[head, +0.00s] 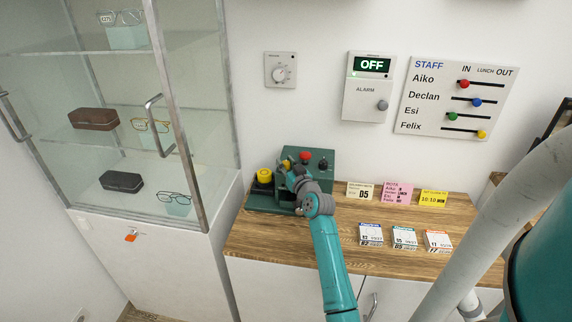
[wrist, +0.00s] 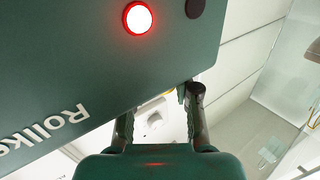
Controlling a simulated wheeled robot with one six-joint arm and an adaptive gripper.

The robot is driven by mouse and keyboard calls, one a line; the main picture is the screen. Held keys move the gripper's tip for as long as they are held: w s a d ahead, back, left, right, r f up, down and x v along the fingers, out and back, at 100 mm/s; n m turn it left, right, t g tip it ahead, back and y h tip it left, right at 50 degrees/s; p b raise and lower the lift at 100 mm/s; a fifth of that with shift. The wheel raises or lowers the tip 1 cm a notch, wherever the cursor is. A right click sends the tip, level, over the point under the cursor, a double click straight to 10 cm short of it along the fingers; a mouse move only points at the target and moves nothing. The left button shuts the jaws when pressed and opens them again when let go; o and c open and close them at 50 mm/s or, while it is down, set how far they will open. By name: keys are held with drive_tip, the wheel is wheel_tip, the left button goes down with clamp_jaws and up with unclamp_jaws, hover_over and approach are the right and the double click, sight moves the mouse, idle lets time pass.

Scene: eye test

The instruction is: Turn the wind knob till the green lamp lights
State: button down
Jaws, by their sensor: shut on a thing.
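The green machine (head: 318,181) stands at the left end of the wooden counter. Its red lamp (head: 306,157) glows brightly in the wrist view (wrist: 137,18). Beside it a round dark fitting (head: 323,164) shows no light; in the wrist view (wrist: 194,8) it is also dark. My gripper (head: 289,174) is at the machine's front left, its fingers close against it. In the wrist view my gripper (wrist: 158,110) reaches past the machine's edge, which hides part of the fingertips. The wind knob itself is hidden at the fingers. I see no green lamp lit on the machine.
A yellow-topped part (head: 264,175) sits at the machine's left, close to my gripper. A glass cabinet (head: 185,110) stands left. A dial (head: 280,73) and an alarm panel (head: 367,100) hang on the wall.

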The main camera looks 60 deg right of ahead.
drive_tip(key=shift+m+g+h, duration=0.5)
drive_tip(key=shift+h, duration=0.2)
drive_tip(key=shift+w+a+m+g+h, duration=0.1)
drive_tip(key=shift+m+g+h, duration=1.65)
drive_tip(key=shift+g, duration=0.35)
drive_tip(key=shift+m+g+h, duration=0.7)
drive_tip(key=shift+m+g, duration=0.45)
drive_tip(key=shift+g, duration=0.45)
drive_tip(key=shift+m+g+h, duration=0.65)
drive_tip(key=shift+m+g, duration=0.45)
drive_tip(key=shift+g, duration=0.5)
drive_tip(key=m+g, duration=0.2)
drive_tip(key=g, duration=0.2)
drive_tip(key=m+g, duration=0.3)
drive_tip(key=g, duration=0.1)
drive_tip(key=shift+m+g+y, duration=0.8)
drive_tip(key=shift+m+g, duration=0.5)
drive_tip(key=shift+g, duration=0.5)
drive_tip(key=shift+f+g, duration=0.1)
drive_tip(key=shift+g, duration=0.3)
drive_tip(key=c, duration=0.8)
unclamp_jaws()
drive_tip(key=shift+m, duration=0.3)
